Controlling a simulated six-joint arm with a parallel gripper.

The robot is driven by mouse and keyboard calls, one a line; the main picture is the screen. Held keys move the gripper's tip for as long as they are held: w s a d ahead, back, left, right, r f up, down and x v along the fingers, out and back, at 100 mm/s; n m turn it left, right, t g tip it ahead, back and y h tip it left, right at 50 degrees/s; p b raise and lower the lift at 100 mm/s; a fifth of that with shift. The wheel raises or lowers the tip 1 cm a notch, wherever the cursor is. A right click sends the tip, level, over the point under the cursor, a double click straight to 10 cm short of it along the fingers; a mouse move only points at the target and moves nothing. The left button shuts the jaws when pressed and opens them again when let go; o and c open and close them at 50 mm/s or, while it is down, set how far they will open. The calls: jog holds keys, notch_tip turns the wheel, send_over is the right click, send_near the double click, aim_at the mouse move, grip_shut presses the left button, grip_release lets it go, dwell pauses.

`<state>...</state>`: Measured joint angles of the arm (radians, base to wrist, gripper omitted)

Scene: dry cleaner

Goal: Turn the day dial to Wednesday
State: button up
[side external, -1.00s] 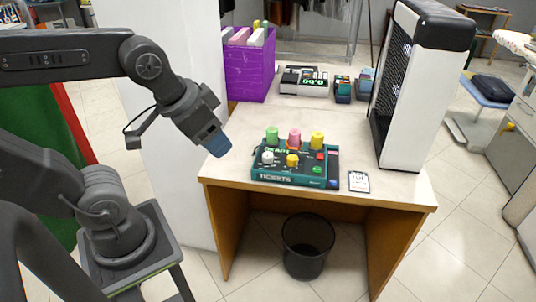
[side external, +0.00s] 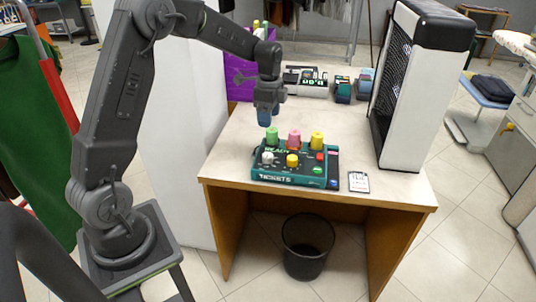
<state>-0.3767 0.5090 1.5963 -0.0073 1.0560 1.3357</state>
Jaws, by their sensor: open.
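The dark green ticket device (side external: 292,177) lies near the front of the white-topped desk, with "READY" and "TICKETS" lettering. A white dial (side external: 267,158) and a yellow dial (side external: 292,160) are on its face. Red and green buttons are at its right. I cannot read any day marks, so I cannot tell which is the day dial. Green, pink and yellow spools stand at the device's back edge. My gripper (side external: 266,117) points down with blue fingertips, above and behind the green spool (side external: 271,136). It is open and touches none of the dials.
A tall white and black unit (side external: 420,85) stands on the right of the desk. A purple box (side external: 240,78) and a card terminal (side external: 343,89) are at the back. A small card (side external: 358,182) lies right of the device. A black bin (side external: 306,247) stands below.

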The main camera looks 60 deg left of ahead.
aim_at(268, 154)
notch_tip(268, 154, down, 15)
jog(key=shift+a+r, duration=0.15)
dwell(0.4)
jog(key=c, duration=0.9)
